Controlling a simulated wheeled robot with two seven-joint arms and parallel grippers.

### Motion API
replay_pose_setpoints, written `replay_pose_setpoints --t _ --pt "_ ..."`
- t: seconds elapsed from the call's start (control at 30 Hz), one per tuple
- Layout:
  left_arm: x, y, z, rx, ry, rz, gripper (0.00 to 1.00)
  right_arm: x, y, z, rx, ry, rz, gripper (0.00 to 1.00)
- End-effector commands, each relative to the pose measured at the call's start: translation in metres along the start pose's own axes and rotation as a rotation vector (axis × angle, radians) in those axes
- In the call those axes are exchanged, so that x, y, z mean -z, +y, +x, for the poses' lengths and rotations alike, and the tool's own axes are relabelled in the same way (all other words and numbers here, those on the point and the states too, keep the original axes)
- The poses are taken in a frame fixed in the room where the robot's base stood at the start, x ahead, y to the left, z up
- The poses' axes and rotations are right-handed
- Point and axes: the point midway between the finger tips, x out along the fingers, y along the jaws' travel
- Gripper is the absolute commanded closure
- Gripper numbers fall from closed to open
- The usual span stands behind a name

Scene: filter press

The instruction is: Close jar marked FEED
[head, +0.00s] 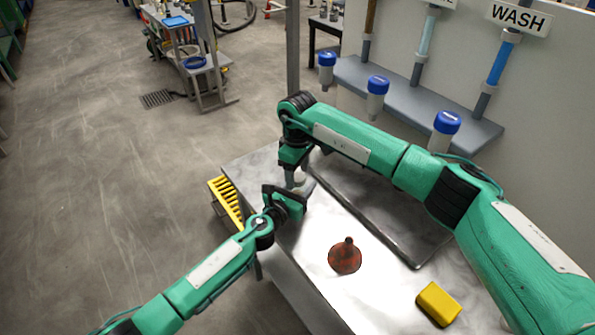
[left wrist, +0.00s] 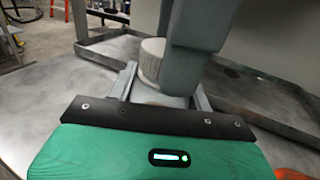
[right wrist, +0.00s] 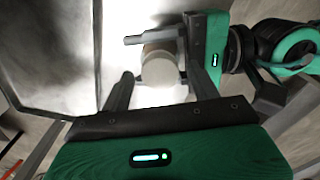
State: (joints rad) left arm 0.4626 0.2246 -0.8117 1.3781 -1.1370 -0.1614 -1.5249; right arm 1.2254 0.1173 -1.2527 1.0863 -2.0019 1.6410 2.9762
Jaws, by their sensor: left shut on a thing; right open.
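A small jar (left wrist: 150,95) stands upright between the fingers of my left gripper (head: 296,196), near the far-left corner of the metal table. The left gripper is shut on the jar's body. A ribbed cream lid (left wrist: 153,58) sits on top of the jar, and the round top (right wrist: 160,68) also shows in the right wrist view. I cannot tell how tightly the lid sits. My right gripper (head: 297,172) is above the left one, open, with its fingers on both sides of the lid. No FEED marking is readable on the jar.
A shallow metal tray (head: 415,264) lies beside the jar. A brown funnel (head: 345,256) and a yellow block (head: 438,304) are nearer on the table. A yellow rack (head: 226,201) is at the left edge. Blue-capped containers (head: 377,84) line the grey ledge under a WASH sign (head: 518,18).

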Motion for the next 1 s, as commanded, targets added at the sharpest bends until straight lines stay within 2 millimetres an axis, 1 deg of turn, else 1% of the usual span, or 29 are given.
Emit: replay_pose_setpoints --t 0.17,0.3,0.4,0.77,0.87,1.0 --pt "0.001 0.000 0.000 0.000 0.001 0.000 1.00 0.000 0.001 -0.015 -0.001 0.002 0.000 0.38" --pt "0.001 0.000 0.000 0.000 0.001 0.000 1.00 0.000 0.001 -0.035 -0.002 0.002 0.001 0.38" --pt "0.001 0.000 0.000 0.000 0.001 0.000 1.00 0.000 0.000 -0.043 0.000 0.001 0.000 0.38" --pt "0.001 0.000 0.000 0.000 0.001 0.000 1.00 0.000 0.000 -0.044 0.000 0.000 -0.015 0.40" --pt "0.001 0.000 0.000 0.000 0.001 0.000 1.00 0.000 0.000 -0.045 0.000 0.000 -0.073 0.40" --pt "0.001 0.000 0.000 0.000 0.001 0.000 1.00 0.000 0.000 -0.046 -0.001 0.000 -0.243 0.40"
